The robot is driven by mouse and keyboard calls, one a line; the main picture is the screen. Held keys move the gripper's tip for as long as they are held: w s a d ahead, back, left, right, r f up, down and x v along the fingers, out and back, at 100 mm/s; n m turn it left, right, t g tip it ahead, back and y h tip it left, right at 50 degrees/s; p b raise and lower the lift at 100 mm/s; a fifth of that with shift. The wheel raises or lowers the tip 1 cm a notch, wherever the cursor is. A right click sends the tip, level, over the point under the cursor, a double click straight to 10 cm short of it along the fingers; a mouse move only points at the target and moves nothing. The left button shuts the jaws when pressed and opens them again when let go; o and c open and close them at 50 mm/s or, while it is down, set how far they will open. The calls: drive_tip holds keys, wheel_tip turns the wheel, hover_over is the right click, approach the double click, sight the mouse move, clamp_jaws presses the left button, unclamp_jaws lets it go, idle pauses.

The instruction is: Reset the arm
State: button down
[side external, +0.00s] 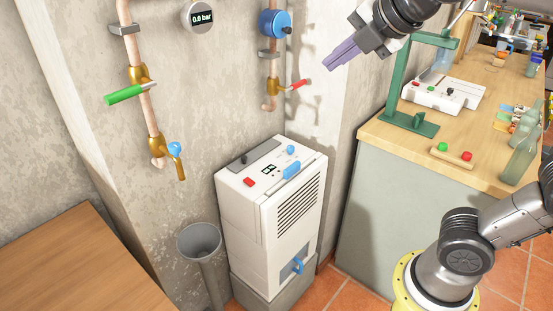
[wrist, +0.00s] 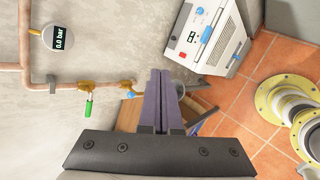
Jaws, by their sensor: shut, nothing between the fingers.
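My gripper (side external: 341,57) hangs in the air at the top of the side external view, to the upper right of the white dehumidifier-like machine and clear of everything. Its two long purple-grey fingers lie together with nothing between them. In the wrist view the shut fingers (wrist: 158,98) point up the picture over the wall and floor. My arm reaches in from the upper right, and its yellow-ringed base (side external: 430,285) stands on the tiled floor.
The white machine (side external: 270,200) stands by the wall beside a grey drain pipe (side external: 199,243). Copper pipes carry a green-handled valve (side external: 125,94), a red-handled valve (side external: 293,86) and a gauge (side external: 200,17) reading 0.0 bar. A wooden bench (side external: 385,140) holds a green stand (side external: 412,122) and bottles.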

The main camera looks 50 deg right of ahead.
drive_tip(key=s+f+m+g+y, duration=0.2)
drive_tip(key=s+f+m+g, duration=0.1)
drive_tip(key=s+f+m, duration=1)
drive_tip(key=shift+s+a+f+m+g, duration=0.35)
drive_tip(key=shift+f+m, duration=1.65)
drive_tip(key=shift+m, duration=1.7)
